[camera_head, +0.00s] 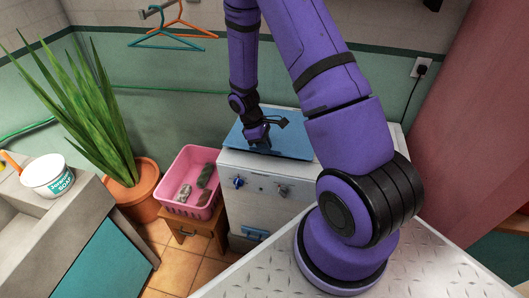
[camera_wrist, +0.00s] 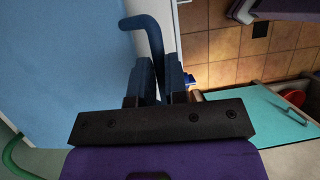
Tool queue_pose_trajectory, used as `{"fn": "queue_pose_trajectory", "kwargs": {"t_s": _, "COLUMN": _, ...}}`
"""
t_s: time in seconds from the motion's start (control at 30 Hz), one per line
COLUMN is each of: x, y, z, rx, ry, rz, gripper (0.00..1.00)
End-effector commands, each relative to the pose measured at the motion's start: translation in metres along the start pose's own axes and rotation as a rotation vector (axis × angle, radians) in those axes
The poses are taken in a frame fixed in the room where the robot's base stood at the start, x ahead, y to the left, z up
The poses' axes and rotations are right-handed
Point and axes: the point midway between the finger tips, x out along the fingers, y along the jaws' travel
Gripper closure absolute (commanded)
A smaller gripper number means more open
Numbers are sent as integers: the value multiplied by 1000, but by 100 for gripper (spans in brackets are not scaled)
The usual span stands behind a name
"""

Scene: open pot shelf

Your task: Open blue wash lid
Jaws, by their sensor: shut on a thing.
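The blue wash lid (camera_head: 290,142) lies over the top of the white washing machine (camera_head: 262,186). It looks flat or nearly flat; I cannot tell whether it is slightly raised. In the wrist view the lid (camera_wrist: 60,70) fills the left side, and its curved blue handle (camera_wrist: 150,34) runs down between my fingers. My gripper (camera_head: 262,141) is at the lid's left front part. In the wrist view my gripper (camera_wrist: 158,76) is shut on the handle. The fingers hide the handle's lower part.
A pink basket (camera_head: 190,183) with items stands on a small wooden stool left of the machine. A potted plant (camera_head: 138,195) and a counter with a white tub (camera_head: 48,176) are further left. Hangers (camera_head: 175,35) hang on the wall behind. An outlet (camera_head: 421,68) is at right.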

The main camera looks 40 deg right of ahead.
Motion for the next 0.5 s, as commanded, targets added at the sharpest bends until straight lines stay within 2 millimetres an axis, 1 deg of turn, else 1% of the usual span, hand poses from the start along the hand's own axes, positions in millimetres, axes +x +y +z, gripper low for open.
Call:
{"fn": "queue_pose_trajectory", "kwargs": {"t_s": 0.03, "x": -8, "y": 3, "z": 4, "rx": -2, "ry": 4, "rz": -19, "gripper": 100}}
{"fn": "queue_pose_trajectory", "kwargs": {"t_s": 0.37, "x": -61, "y": 19, "z": 26, "rx": -68, "ry": 5, "rz": -176, "gripper": 100}}
{"fn": "queue_pose_trajectory", "kwargs": {"t_s": 0.5, "x": -86, "y": 30, "z": 36, "rx": -102, "ry": 5, "rz": -254, "gripper": 100}}
